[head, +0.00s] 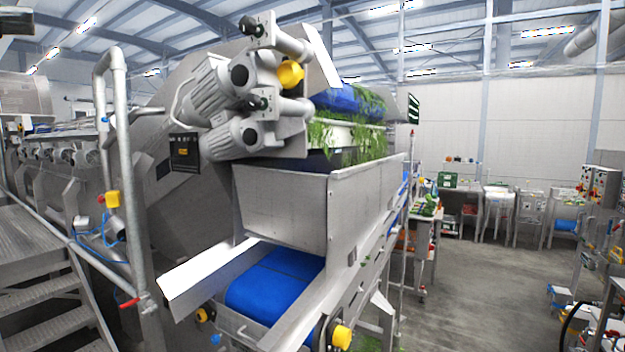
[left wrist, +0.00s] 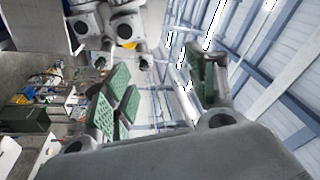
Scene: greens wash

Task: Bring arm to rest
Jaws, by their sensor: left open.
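My left gripper (left wrist: 162,92) shows in the left wrist view. Its green-padded fingers stand wide apart with nothing between them. The left wrist view is tilted, with roof beams on the right and machinery at the upper left. Neither of my arms shows in the head view, and my right gripper is in neither view.
A large steel conveyor machine with a hopper (head: 282,208), a blue belt (head: 272,283) and motors (head: 225,85) stands close ahead. Leafy greens (head: 368,140) hang from its upper belt. Metal stairs (head: 40,265) are at left. Open floor (head: 465,300) lies to the right.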

